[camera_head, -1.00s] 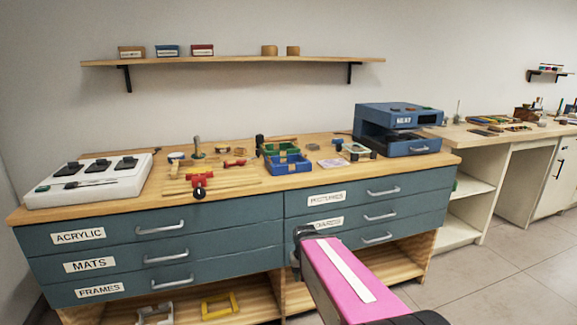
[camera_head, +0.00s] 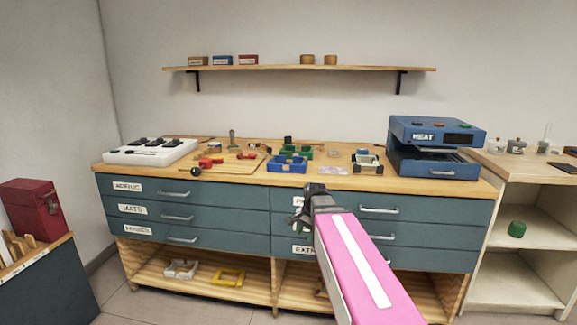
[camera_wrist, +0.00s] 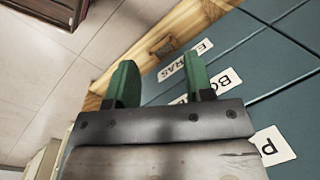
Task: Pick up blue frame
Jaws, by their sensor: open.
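No thing in view is plainly a blue frame. A blue open tray-like piece (camera_head: 287,165) sits on the wooden counter in front of a green one (camera_head: 296,151); I cannot tell whether it is a frame. On the low open shelf lie a yellow frame (camera_head: 228,277) and a whitish frame-like piece (camera_head: 181,269). My gripper (camera_wrist: 160,82) shows two green fingers spread apart with nothing between them. It is in front of the drawers, apart from all these pieces. In the head view my arm hides part of the drawers and low shelf.
The counter (camera_head: 345,183) tops teal drawers (camera_head: 165,205) with silver handles. A blue press (camera_head: 435,147) stands at its right, a white panel (camera_head: 150,152) at its left. A dark red box (camera_head: 32,208) stands at far left. Grey floor (camera_head: 150,303) is clear before the drawers.

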